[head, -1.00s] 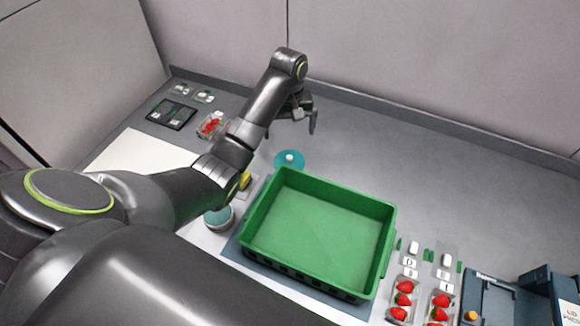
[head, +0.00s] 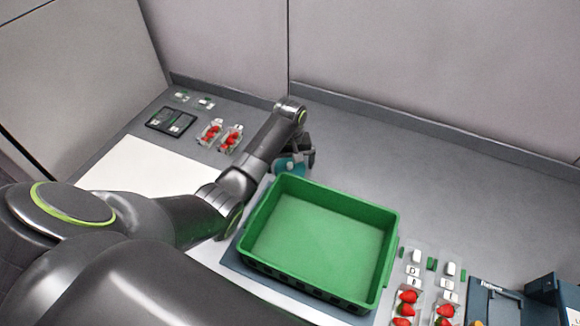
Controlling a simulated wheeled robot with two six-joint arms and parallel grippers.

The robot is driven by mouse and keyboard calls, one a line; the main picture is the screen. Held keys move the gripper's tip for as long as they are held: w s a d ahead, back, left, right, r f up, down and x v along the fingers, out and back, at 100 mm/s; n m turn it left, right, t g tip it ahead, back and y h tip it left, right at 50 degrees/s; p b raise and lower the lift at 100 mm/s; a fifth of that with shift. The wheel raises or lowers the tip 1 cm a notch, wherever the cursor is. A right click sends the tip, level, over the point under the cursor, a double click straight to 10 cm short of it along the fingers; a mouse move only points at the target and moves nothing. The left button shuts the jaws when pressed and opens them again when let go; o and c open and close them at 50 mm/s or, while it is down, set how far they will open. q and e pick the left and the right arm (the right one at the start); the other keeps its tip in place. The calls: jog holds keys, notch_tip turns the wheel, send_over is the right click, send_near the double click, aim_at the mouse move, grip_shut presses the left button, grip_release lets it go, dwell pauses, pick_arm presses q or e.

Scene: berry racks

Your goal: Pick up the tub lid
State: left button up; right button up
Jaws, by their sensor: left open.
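The tub lid, a teal disc (head: 284,168), lies on the grey table just behind the green crate. Much of it is covered by my left gripper (head: 306,163), which is open and low at the lid's right side. I cannot tell whether the fingers touch the lid. My left arm comes in from the left and hides the area left of the crate. My right gripper is not in view.
The empty green crate (head: 340,199) stands close in front of the lid. Strawberry punnets stand at the back left (head: 231,138) and front right (head: 406,303). A white sheet (head: 140,166) lies at left. The table right of the lid is clear.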

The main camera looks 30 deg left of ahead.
pick_arm(q)
jog(key=c, duration=0.8)
